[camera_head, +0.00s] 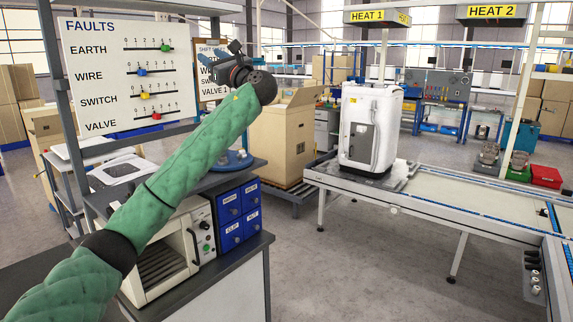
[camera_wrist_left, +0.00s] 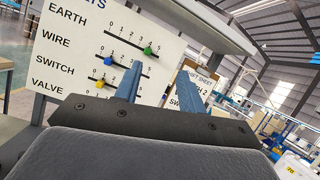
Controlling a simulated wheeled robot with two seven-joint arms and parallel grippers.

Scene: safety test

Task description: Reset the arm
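My left arm (camera_head: 190,155), in a green quilted sleeve, reaches up from the lower left of the head view. Its gripper (camera_head: 212,62) is raised just right of the FAULTS board (camera_head: 90,100). In the left wrist view, the two blue fingers of this gripper (camera_wrist_left: 162,78) stand apart with nothing between them, so it is open and empty. The board fills the left of that view, behind the fingers. My right gripper is in neither view.
A bench below my left arm holds an oven-like box (camera_head: 165,262) and blue drawers (camera_head: 229,220). A large carton (camera_head: 280,140) stands behind it. A white appliance (camera_head: 362,125) sits on a conveyor (camera_head: 440,207) at the right. Grey floor (camera_head: 350,280) lies open between.

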